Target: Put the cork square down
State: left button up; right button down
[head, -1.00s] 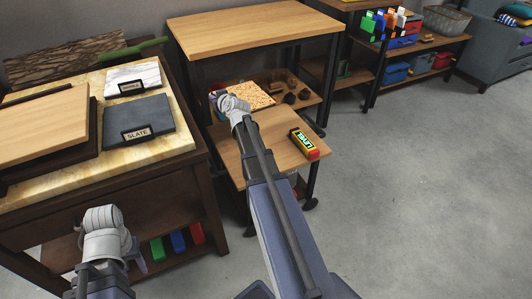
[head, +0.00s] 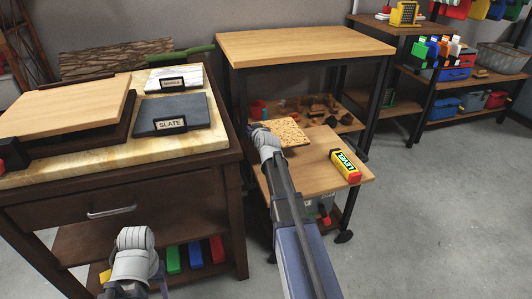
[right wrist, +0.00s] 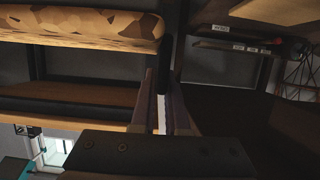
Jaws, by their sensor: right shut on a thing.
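The cork square (head: 286,133) is a speckled tan slab at the end of my right arm, over the back left of the small wooden cart's lower top (head: 310,170). My right gripper (head: 263,129) is shut on its left side; the fingertips are mostly hidden behind my wrist in the head view. In the right wrist view the cork's thick mottled edge (right wrist: 80,28) lies beside my fingers (right wrist: 165,105). I cannot tell whether the cork touches the surface below. My left gripper (head: 135,260) is low at the front left, its fingers mostly hidden.
A yellow and red level (head: 346,166) lies on the cart to the right of the cork. A taller wooden table (head: 305,45) stands behind, with small items on its shelf. The brown cabinet at left carries a slate slab (head: 172,113) and boards. Floor at right is clear.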

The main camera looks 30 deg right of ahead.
notch_tip(320, 180, down, 4)
jog(key=b, duration=0.3)
jog(key=shift+f, duration=0.25)
jog(key=shift+f+b, duration=0.1)
jog(key=shift+b, duration=0.2)
notch_tip(320, 180, down, 4)
jog(key=b, duration=0.3)
jog(key=shift+r, duration=0.25)
jog(key=shift+f+b, duration=0.15)
jog(key=shift+b, duration=0.3)
jog(key=c, duration=0.9)
grip_release()
jog(key=p+v, duration=0.4)
jog(key=v, duration=0.8)
